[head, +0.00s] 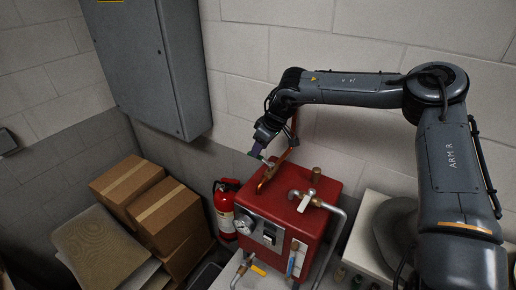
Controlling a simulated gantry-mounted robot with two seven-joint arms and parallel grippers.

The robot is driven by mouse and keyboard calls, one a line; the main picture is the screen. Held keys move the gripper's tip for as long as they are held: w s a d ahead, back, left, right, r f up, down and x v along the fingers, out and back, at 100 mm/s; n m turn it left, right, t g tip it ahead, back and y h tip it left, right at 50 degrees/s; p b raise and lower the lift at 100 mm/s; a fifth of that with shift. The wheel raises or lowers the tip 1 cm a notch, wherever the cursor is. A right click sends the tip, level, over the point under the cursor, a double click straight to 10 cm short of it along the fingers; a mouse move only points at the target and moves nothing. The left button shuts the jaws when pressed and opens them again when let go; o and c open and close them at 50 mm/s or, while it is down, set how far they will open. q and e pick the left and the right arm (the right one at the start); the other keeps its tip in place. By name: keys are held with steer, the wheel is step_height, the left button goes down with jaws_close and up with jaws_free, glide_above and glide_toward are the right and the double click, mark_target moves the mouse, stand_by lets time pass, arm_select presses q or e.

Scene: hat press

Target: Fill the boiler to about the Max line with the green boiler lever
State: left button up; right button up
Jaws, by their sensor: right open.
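The red boiler (311,222) stands at the lower middle of the head view. Its front has a round dial gauge (244,225) and an upright sight glass (292,262) with some blue in it. The water level and Max line are too small to read. A pale lever (305,201) sits on a pipe fitting at the boiler's top, and a yellow lever (258,270) is low in front. I cannot make out a green lever. My right gripper (256,154) is open above the boiler's back left, near a copper pipe (266,180). My left gripper is out of view.
A red fire extinguisher (225,208) stands left of the boiler, with cardboard boxes (168,217) further left. A grey cabinet (152,62) hangs on the wall behind. A pale machine (366,232) stands right of the boiler, partly behind my right arm.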

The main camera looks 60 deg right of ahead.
mark_target(258, 158)
steer(key=shift+x, duration=1.3)
jaws_close()
